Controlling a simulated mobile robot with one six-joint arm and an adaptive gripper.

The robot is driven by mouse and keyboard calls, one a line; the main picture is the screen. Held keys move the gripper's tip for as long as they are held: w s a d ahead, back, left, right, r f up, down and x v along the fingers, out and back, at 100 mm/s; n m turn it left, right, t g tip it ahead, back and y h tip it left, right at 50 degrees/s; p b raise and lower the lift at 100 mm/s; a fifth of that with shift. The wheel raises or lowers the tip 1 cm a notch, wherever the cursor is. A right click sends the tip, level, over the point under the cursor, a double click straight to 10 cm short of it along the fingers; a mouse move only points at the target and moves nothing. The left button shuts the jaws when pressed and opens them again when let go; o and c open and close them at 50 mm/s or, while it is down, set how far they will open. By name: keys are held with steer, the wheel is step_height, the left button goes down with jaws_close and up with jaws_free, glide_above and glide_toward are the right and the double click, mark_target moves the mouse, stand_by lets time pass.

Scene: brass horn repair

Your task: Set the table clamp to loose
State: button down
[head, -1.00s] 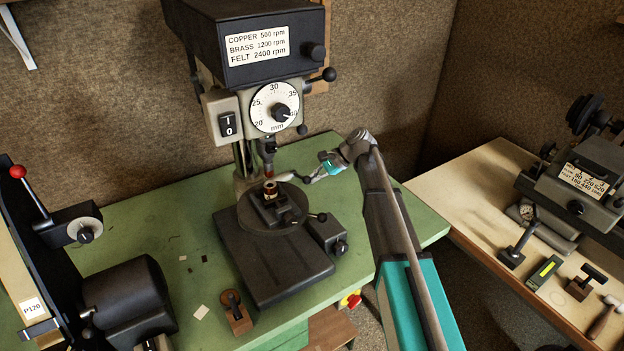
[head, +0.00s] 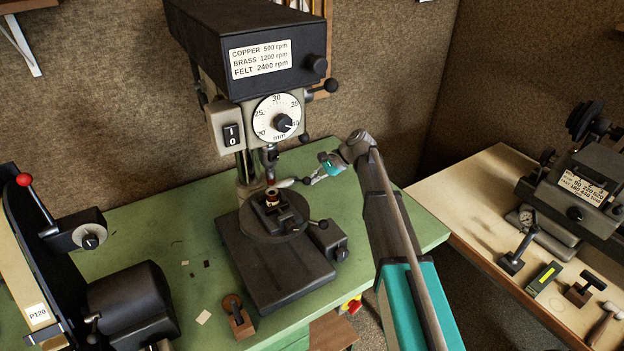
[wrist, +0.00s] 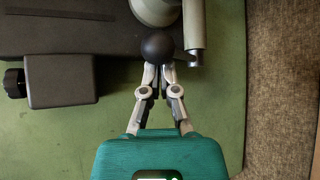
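The drill press has a dark round table (head: 250,224) below its spindle. A pale lever (head: 287,183) beside the column points right, towards a black ball knob (head: 307,181). My gripper (head: 313,177) is at that ball from the right. In the wrist view a black ball (wrist: 157,47) covers the fingertips of my gripper (wrist: 158,70). The fingers are close together with a narrow gap. I cannot tell whether they grip the ball or only touch it. The clamp's loose or tight setting cannot be read.
A small vise (head: 275,212) sits on the round table. A belt sander (head: 125,305) stands at the left. Another machine (head: 580,185) and hand tools are on the right bench. The green bench (head: 180,235) is mostly clear left of the press.

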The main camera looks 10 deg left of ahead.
steer(key=shift+f, duration=0.1)
steer(key=shift+d+f+b, duration=1.05)
steer(key=shift+f+b, duration=0.7)
steer(key=shift+b, duration=0.1)
steer(key=w+d+r+p, duration=0.4)
steer(key=w+r+p, duration=0.2)
steer(key=r+p, duration=0.1)
steer(key=shift+r, duration=0.15)
steer(key=shift+w, duration=0.15)
steer(key=s+d+f+n+h+b, duration=0.1)
steer(key=s+d+f+n+h, duration=0.1)
steer(key=s+d, duration=0.5)
steer(key=s+d+f+n+t+h+b, duration=0.1)
steer(key=s+d+f+n+h+b, duration=0.1)
steer(key=s+d, duration=0.5)
steer(key=s+d+f+n+t+h+b, duration=0.1)
steer(key=s+d+f+n+h, duration=0.3)
steer(key=s, duration=1.2)
steer(key=d+f+h, duration=0.1)
steer(key=d+f, duration=0.2)
steer(key=shift+s+d+f+h+b, duration=0.25)
steer(key=shift+h+b, duration=0.05)
steer(key=shift+b, duration=0.1)
